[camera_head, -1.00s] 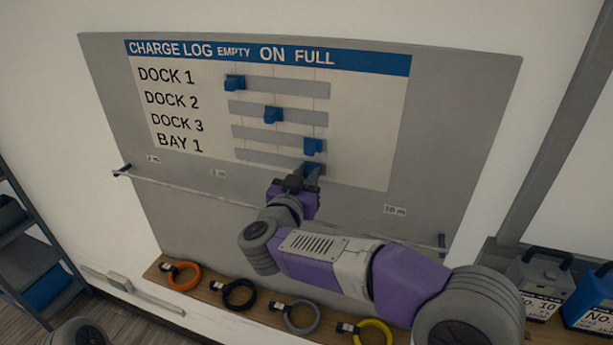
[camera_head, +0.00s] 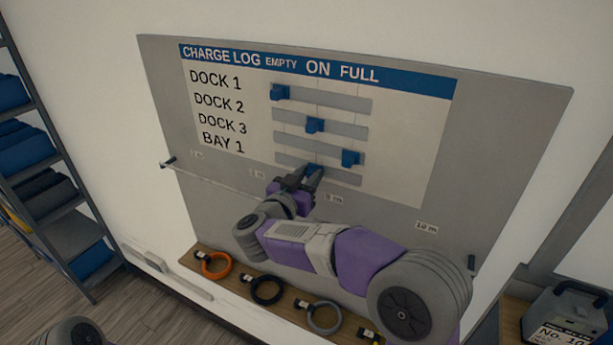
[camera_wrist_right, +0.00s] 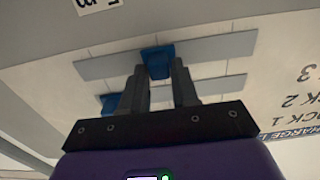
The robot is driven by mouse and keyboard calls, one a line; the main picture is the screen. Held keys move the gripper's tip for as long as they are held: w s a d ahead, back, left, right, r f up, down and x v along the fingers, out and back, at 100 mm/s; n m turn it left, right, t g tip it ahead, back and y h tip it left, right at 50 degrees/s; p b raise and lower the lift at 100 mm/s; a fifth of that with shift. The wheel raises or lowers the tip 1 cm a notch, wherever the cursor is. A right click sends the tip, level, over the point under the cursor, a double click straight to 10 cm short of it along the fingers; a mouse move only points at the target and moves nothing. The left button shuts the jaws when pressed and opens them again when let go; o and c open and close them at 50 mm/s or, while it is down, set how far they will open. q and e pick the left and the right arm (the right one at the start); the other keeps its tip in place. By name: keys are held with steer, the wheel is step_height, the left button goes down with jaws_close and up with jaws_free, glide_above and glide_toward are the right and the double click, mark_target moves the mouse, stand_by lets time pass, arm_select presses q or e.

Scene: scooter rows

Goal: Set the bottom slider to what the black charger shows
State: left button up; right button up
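The board's bottom slider, BAY 1, has a blue knob (camera_head: 314,169) on a grey track (camera_head: 345,180). The knob stands under the ON column, in line with the DOCK 2 knob above it. My right gripper (camera_head: 311,174) is at this knob, with a finger on each side. The right wrist view shows the knob (camera_wrist_right: 156,62) between the two fingertips (camera_wrist_right: 159,66), which look closed against it. No black charger is seen. My left gripper is out of view.
The DOCK 1 knob (camera_head: 280,92) is at EMPTY, DOCK 2 (camera_head: 314,125) at ON, DOCK 3 (camera_head: 350,158) at FULL. A ledge (camera_head: 235,287) below holds coiled cables. A grey charger (camera_head: 563,318) marked No. 10 stands lower right. Shelves (camera_head: 60,230) are at left.

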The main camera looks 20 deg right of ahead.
steer(key=o, duration=0.3)
steer(key=shift+a, duration=0.1)
steer(key=b+v, duration=0.1)
steer(key=v, duration=0.6)
steer(key=shift+a, duration=0.15)
steer(key=shift+s, duration=0.15)
